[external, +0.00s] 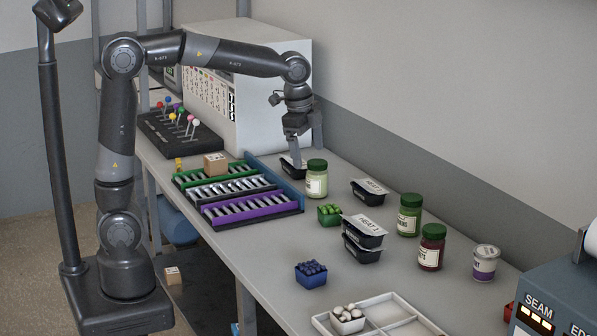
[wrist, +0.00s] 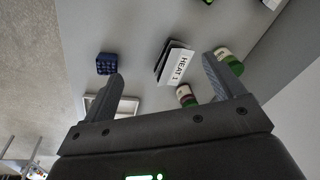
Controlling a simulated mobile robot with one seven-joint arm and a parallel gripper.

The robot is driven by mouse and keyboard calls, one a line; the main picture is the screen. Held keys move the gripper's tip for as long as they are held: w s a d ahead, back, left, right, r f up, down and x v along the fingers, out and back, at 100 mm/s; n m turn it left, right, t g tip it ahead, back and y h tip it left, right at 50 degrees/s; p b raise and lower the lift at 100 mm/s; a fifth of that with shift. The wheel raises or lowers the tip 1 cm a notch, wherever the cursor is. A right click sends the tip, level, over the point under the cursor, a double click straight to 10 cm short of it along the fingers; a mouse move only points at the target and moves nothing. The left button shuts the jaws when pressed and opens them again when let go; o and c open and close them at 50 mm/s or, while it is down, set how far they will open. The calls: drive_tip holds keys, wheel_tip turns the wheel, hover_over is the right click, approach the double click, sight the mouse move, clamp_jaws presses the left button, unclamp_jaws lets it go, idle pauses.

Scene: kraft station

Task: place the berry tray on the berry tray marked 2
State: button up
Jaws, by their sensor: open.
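A small blue tray of dark blue berries (external: 311,274) sits on the bench; it also shows in the wrist view (wrist: 107,64). A small green tray with green contents (external: 329,214) stands farther back. A light tray of pale round pieces (external: 347,319) sits in a white divided crate (external: 398,308). I cannot read a mark 2 on any tray. My gripper (external: 296,160) is above or beside a black tray (external: 289,168) at the back, partly hidden; contact is unclear. In the wrist view my gripper (wrist: 165,88) is open, with nothing visibly held between its fingers.
Stacked black trays labelled HEAT 1 (external: 363,236) and another lidded black tray (external: 369,191) stand mid-bench. Jars (external: 317,180), (external: 410,215), (external: 432,248) and a cup (external: 485,263) stand around them. A coloured rack (external: 238,193) lies left. Bench between rack and blue tray is clear.

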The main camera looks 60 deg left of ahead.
drive_tip(key=s+a+f+n+t, duration=0.1)
drive_tip(key=s+a+n, duration=0.4)
drive_tip(key=s, duration=0.6)
drive_tip(key=s+a+f+n+t, duration=0.2)
drive_tip(key=s+a+n, duration=0.4)
drive_tip(key=s, duration=0.5)
drive_tip(key=shift+s+f+n+t, duration=0.25)
drive_tip(key=shift+s+n+t, duration=0.05)
idle(0.3)
